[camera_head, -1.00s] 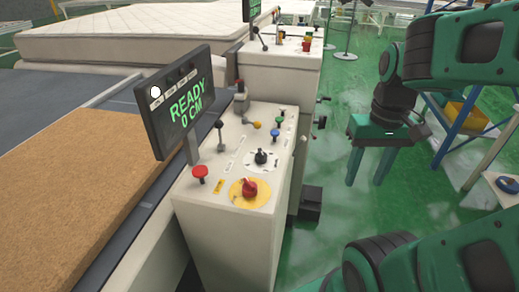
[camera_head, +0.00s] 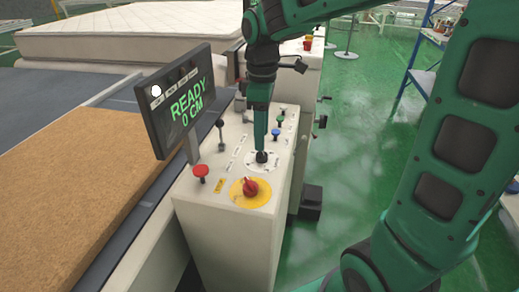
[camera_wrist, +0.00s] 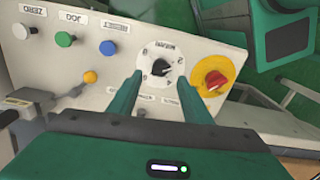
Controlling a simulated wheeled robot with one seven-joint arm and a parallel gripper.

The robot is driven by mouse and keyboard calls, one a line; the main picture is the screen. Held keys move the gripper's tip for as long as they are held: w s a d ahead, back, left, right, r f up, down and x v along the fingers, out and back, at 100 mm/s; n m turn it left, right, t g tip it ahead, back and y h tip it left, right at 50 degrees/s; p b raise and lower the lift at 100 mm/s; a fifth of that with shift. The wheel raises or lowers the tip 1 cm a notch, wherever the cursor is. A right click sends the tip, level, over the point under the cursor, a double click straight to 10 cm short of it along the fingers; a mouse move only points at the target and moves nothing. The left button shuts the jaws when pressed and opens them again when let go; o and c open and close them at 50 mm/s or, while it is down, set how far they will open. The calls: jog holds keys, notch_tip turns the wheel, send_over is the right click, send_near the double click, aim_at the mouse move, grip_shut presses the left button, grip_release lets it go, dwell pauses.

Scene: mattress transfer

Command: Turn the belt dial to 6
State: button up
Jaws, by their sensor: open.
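The belt dial is a black knob (camera_head: 262,157) on a white numbered plate on top of the control console (camera_head: 232,245). In the wrist view the black knob (camera_wrist: 163,68) lies between and beyond the two green fingertips, its pointer aimed to the right in the picture. The number it points at is too small to tell. My gripper (camera_head: 262,143) points down over the dial, and in the wrist view my gripper (camera_wrist: 164,84) is open around an empty gap. I cannot tell whether the fingers touch the knob.
A red rotary switch on a yellow disc (camera_head: 250,190) sits close to the dial. A red mushroom button (camera_head: 200,172), a lever (camera_head: 221,135) and coloured buttons surround it. The screen (camera_head: 180,100) reads READY 0 CM.

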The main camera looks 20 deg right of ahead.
aim_at(262, 155)
notch_tip(262, 155, down, 6)
jog(key=shift+r, duration=0.1)
dwell(0.4)
jog(key=shift+d, duration=0.1)
jog(key=c, duration=1)
